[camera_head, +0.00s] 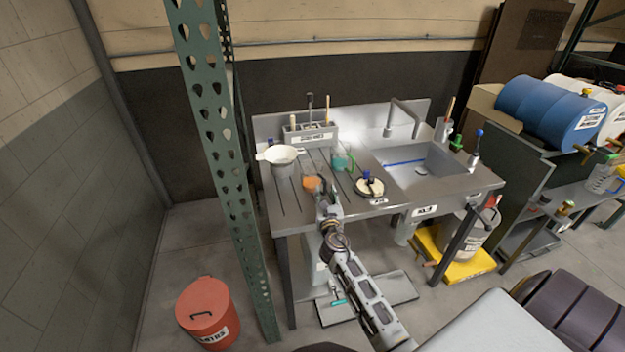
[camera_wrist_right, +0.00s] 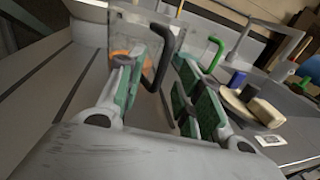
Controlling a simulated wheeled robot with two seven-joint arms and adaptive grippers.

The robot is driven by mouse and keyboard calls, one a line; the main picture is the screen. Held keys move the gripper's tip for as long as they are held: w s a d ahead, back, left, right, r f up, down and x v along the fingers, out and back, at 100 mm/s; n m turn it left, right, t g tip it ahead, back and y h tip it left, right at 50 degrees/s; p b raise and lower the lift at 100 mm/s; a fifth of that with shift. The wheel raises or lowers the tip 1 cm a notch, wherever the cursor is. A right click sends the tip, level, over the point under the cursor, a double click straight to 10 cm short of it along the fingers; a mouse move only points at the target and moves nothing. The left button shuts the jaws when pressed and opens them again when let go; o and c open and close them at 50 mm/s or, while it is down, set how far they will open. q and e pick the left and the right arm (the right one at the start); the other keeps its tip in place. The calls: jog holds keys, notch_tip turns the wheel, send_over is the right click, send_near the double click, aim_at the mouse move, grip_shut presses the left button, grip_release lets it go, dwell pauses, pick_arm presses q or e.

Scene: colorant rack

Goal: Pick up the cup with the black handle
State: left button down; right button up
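The cup with the black handle (camera_wrist_right: 125,33) is clear with orange contents and stands upright on the grey workbench. In the head view its orange part (camera_head: 311,183) shows just beyond my right gripper (camera_head: 324,190), which hides some of it. In the right wrist view my right gripper (camera_wrist_right: 160,75) is open, with green-padded fingers. The black handle (camera_wrist_right: 165,58) shows between the two fingers, with gaps visible on its sides. The left finger overlaps the cup's lower part; I cannot tell whether it touches. My left gripper is not in view.
A cup with a green handle (camera_head: 341,160) stands just behind and right. A round beige lid-like item with a blue piece (camera_head: 370,187) lies at the front right. The sink (camera_head: 425,168) is right. A green perforated post (camera_head: 222,150) rises left of the bench.

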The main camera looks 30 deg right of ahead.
aim_at(325, 190)
jog(key=shift+x, duration=1.5)
grip_shut()
